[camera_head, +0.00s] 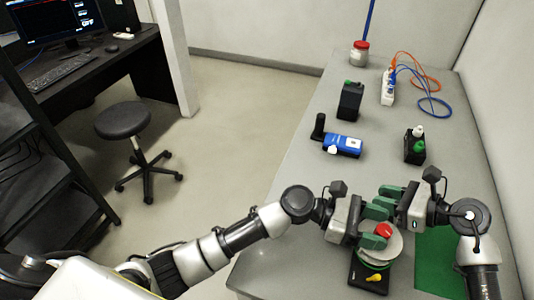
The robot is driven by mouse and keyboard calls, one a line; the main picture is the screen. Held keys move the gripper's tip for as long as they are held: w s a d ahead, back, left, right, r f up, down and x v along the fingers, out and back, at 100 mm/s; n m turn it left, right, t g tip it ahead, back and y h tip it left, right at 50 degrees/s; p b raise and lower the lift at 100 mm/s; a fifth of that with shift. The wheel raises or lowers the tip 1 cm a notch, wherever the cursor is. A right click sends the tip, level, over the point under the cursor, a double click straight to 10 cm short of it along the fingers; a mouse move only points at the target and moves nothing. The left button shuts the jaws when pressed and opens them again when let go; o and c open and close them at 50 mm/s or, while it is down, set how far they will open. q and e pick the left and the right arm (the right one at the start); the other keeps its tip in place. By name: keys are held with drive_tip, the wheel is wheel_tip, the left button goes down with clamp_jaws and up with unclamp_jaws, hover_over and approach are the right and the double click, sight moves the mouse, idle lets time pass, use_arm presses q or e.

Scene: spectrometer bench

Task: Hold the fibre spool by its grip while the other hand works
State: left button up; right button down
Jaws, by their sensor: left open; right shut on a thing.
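The fibre spool (394,248) is a pale round disc with green below it, on a black base (368,280) with a yellow knob (375,278), near the front of the bench. A red knob (383,230) sits on top of the disc. My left gripper (375,226) reaches in from the left, open, its green-padded fingers spread beside the red knob. My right gripper (386,197) comes from the right, just above it in the picture, shut on the spool's grip, which its fingers mostly hide. The two grippers are very close together.
A green mat (436,262) lies right of the spool. Farther back on the bench (306,172) stand a blue device (343,146), black boxes (349,100) (415,150), a white strip (388,87) with orange and blue cables, and a red-lidded jar (359,54). A stool (123,121) stands on the floor.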

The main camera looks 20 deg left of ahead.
use_arm(q)
drive_tip(key=shift+s+n+t, duration=0.2)
drive_tip(key=shift+n+t, duration=0.3)
drive_tip(key=shift+t, duration=0.2)
drive_tip(key=shift+a+n+t, duration=0.3)
drive_tip(key=shift+a+t, duration=0.1)
drive_tip(key=shift+t, duration=0.1)
drive_tip(key=a, duration=0.3)
drive_tip(key=s+a, duration=0.1)
drive_tip(key=a, duration=0.7)
drive_tip(key=shift+s+a+f, duration=0.1)
drive_tip(key=shift+s+a, duration=0.1)
drive_tip(key=w+t+y, duration=0.1)
drive_tip(key=w, duration=0.1)
drive_tip(key=w+a+f+t+y, duration=0.1)
drive_tip(key=w+t, duration=0.1)
drive_tip(key=w+a+t+y, duration=0.1)
drive_tip(key=w+t, duration=0.1)
drive_tip(key=shift+a+f, duration=0.25)
drive_tip(key=shift+f, duration=0.15)
drive_tip(key=w+a+t+y, duration=0.3)
drive_tip(key=shift+w+a+f, duration=0.2)
drive_tip(key=shift+w+f, duration=0.05)
drive_tip(key=shift+w, duration=0.1)
drive_tip(key=w+a+m+t+y, duration=0.1)
drive_tip(key=w+a+t+y, duration=0.4)
drive_tip(key=a, duration=0.5)
drive_tip(key=shift+w+a+r+t+y, duration=0.2)
drive_tip(key=shift+t+y, duration=0.3)
drive_tip(key=shift+y, duration=0.7)
